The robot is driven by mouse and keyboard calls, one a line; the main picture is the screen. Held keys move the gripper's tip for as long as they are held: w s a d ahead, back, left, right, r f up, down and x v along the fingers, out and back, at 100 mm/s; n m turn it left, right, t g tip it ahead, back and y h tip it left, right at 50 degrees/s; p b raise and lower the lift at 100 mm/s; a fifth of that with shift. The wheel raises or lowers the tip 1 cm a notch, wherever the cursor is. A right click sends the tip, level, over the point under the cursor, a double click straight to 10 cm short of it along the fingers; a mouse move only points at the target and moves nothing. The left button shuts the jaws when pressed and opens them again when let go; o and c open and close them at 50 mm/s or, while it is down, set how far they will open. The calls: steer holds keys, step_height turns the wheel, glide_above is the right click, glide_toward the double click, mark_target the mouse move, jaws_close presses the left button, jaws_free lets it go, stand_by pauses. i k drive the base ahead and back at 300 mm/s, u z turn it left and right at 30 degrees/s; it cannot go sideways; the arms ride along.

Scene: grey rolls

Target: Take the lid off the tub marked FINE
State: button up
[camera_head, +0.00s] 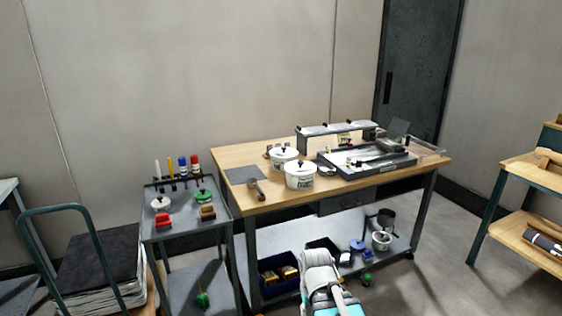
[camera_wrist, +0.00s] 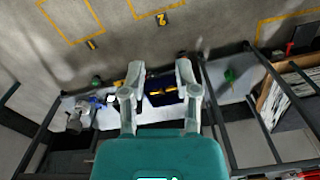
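Two white lidded tubs stand on the wooden workbench (camera_head: 354,184): a rear tub (camera_head: 283,158) and a front tub (camera_head: 300,178) just right of it. Both have white lids with dark knobs, and both lids are on. Dark print shows on the front tub, but it is too small to read, so I cannot tell which is marked FINE. A smaller pale pot (camera_head: 381,241) sits on the lower shelf. My gripper (camera_wrist: 160,78) is open and empty in the wrist view, its fingers apart. In the head view my arm is low, in front of the bench and away from the tubs.
A brush (camera_head: 256,189) lies beside a grey mat (camera_head: 242,174) left of the tubs. A shallow tray (camera_head: 367,163) and a raised rack (camera_head: 337,128) stand right of them. A blue bin (camera_head: 278,275) is on the lower shelf. A grey cart (camera_head: 184,224) stands left.

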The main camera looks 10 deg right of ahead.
mark_target(283, 152)
steer(key=u, duration=0.05)
steer(key=i, duration=1.25)
steer(key=z, duration=0.15)
